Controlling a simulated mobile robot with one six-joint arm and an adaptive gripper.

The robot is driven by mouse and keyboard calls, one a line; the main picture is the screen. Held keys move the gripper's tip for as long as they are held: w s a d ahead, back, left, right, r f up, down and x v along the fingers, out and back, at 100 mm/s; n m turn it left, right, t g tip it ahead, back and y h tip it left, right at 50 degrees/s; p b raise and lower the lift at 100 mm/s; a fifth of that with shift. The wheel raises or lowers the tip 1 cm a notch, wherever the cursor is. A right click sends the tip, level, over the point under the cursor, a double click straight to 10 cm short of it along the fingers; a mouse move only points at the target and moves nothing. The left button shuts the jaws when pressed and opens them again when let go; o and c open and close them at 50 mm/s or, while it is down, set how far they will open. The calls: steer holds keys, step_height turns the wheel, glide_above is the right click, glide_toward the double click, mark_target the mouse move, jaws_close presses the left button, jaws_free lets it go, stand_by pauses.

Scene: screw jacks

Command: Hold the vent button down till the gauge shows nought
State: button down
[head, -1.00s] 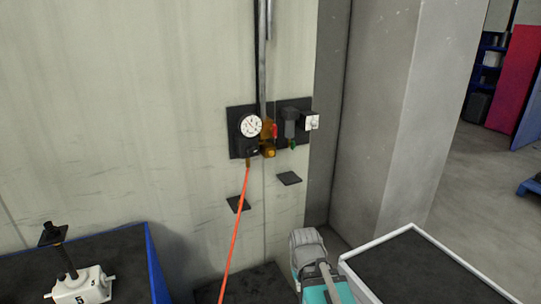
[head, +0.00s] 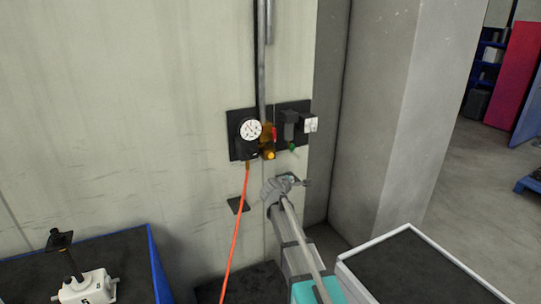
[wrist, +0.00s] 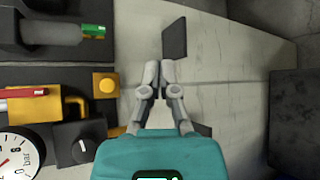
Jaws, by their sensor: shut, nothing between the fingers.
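The round orange-yellow button, which looks like the vent button, sits on a yellow block in the wrist view (wrist: 106,85); it is small in the head view (head: 269,155). The gauge (head: 250,130) has a white dial in a black body. Its dial is partly cut off in the wrist view (wrist: 20,152), where "8" and "0 bar" can be read; I cannot read the needle surely. My gripper (wrist: 160,75) is shut and empty. Its tips lie to the right of the button in the wrist view, apart from it, and below the panel in the head view (head: 296,181).
A red lever (wrist: 22,92), a black knob (wrist: 82,141) and a green-ended filter (wrist: 92,30) crowd around the button. An orange hose (head: 235,230) hangs from the gauge. Small black plates (head: 238,205) stick out below. A white-rimmed table (head: 410,265) stands right, a screw jack (head: 85,287) left.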

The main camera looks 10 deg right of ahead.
mark_target(273, 157)
steer(key=w+r+n, duration=0.1)
steer(key=w+a+n+t, duration=0.1)
steer(key=w+a+r+n, duration=0.1)
steer(key=w, duration=0.1)
steer(key=shift+r+t, duration=0.3)
steer(key=shift+t, duration=0.1)
steer(key=w+a, duration=0.2)
steer(key=w, duration=0.6)
steer(key=shift+w+a, duration=0.15)
steer(key=shift+a, duration=0.2)
steer(key=shift+w+a, duration=0.3)
steer(key=shift+w, duration=0.6)
stand_by(3.9)
steer(key=shift+s, duration=0.2)
stand_by(0.5)
steer(key=shift+s+d, duration=0.3)
steer(key=shift+s, duration=0.45)
